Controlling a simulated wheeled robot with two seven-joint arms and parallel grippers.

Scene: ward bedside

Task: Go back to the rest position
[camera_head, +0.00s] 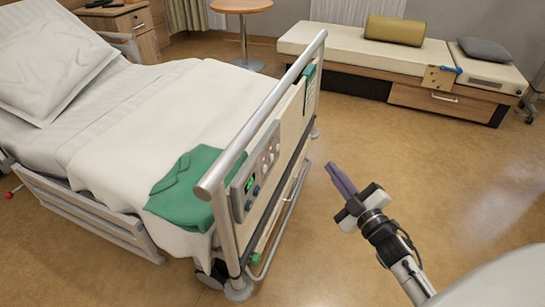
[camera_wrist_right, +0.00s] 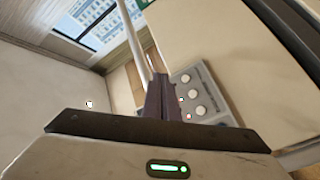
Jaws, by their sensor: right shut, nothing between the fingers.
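My right gripper (camera_head: 341,180) is shut and empty, with its purple fingers together. It hangs in the air to the right of the bed's foot end, apart from the bed rail. It also shows in the right wrist view (camera_wrist_right: 157,85), its fingers pointing toward the bed's foot board and control panel. My left gripper is not in view.
The hospital bed (camera_head: 150,110) fills the left, with a metal foot rail (camera_head: 262,110), a control panel (camera_head: 255,170) and a green garment (camera_head: 185,190) at its foot corner. A low bench (camera_head: 350,50) stands at the back right. The floor (camera_head: 440,170) on the right is clear.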

